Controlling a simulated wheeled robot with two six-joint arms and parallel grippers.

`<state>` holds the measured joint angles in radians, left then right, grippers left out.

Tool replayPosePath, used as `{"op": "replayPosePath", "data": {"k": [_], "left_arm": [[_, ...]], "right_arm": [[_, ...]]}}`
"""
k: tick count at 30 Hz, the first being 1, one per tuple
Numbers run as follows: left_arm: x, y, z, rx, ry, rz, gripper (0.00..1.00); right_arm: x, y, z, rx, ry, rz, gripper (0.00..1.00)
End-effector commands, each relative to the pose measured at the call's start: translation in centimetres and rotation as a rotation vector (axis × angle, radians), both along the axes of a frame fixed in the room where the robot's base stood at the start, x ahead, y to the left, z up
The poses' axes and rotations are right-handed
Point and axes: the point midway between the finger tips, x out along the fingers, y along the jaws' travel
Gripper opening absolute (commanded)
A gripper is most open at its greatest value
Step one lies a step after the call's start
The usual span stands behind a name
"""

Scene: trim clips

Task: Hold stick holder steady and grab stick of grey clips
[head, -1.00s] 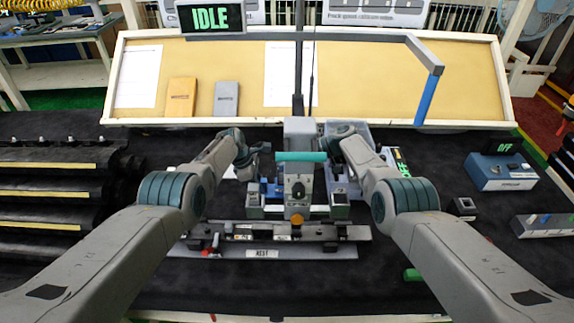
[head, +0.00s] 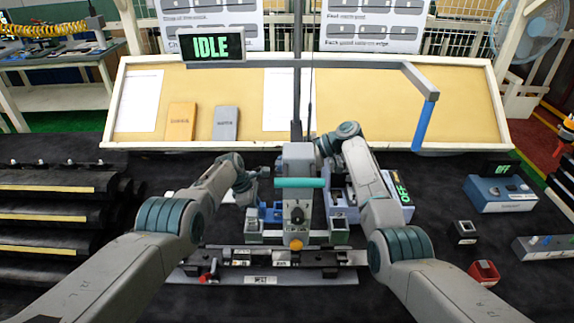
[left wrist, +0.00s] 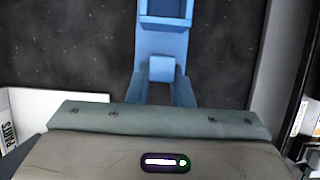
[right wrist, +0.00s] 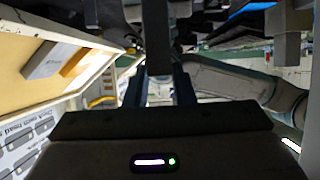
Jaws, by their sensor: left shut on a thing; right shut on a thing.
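My left gripper (head: 264,173) is low behind the left side of the grey press. In the left wrist view (left wrist: 160,75) its fingers are shut on a blue stick holder (left wrist: 165,42), which stands over the black mat. The holder's blue part (head: 269,211) shows partly behind the press in the head view. My right gripper (head: 322,146) is raised beside the top of the press. In the right wrist view (right wrist: 158,75) it is shut on a dark grey stick of clips (right wrist: 157,35). Single clips cannot be made out, and the press hides much of both grips.
The grey press (head: 297,185) with a teal bar stands in the middle. A black fixture (head: 280,262) lies in front of it. A blue bin (head: 341,204) is to its right. A blue control box (head: 500,192) and red block (head: 484,272) sit at right. Dark racks (head: 60,205) fill the left.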

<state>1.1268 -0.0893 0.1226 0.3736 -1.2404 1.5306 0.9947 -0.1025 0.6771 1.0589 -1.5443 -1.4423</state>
Motion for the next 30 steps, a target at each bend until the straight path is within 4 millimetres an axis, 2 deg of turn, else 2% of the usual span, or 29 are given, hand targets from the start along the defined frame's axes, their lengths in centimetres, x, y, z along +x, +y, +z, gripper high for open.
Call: {"op": "replayPosePath", "data": {"k": [2, 3, 6, 18, 30], "left_arm": [[0.0, 0.0, 0.0, 0.000, 0.000, 0.000, 0.00], [0.0, 0.0, 0.0, 0.000, 0.000, 0.000, 0.26], [0.0, 0.0, 0.0, 0.000, 0.000, 0.000, 0.45], [0.0, 0.1, 0.1, -0.001, 0.000, 0.000, 0.45], [0.1, 1.0, 2.4, -0.001, -0.002, 0.001, 0.45]], "right_arm": [[0.0, 0.0, 0.0, 0.000, 0.000, 0.000, 0.00], [0.0, 0.0, 0.0, 0.000, -0.001, 0.000, 0.00], [0.0, 0.0, 0.0, 0.000, -0.001, 0.000, 0.00], [0.0, 0.0, 0.0, 0.000, -0.001, 0.000, 0.00], [0.0, 0.0, 0.0, 0.000, -0.001, 0.000, 0.00]]}}
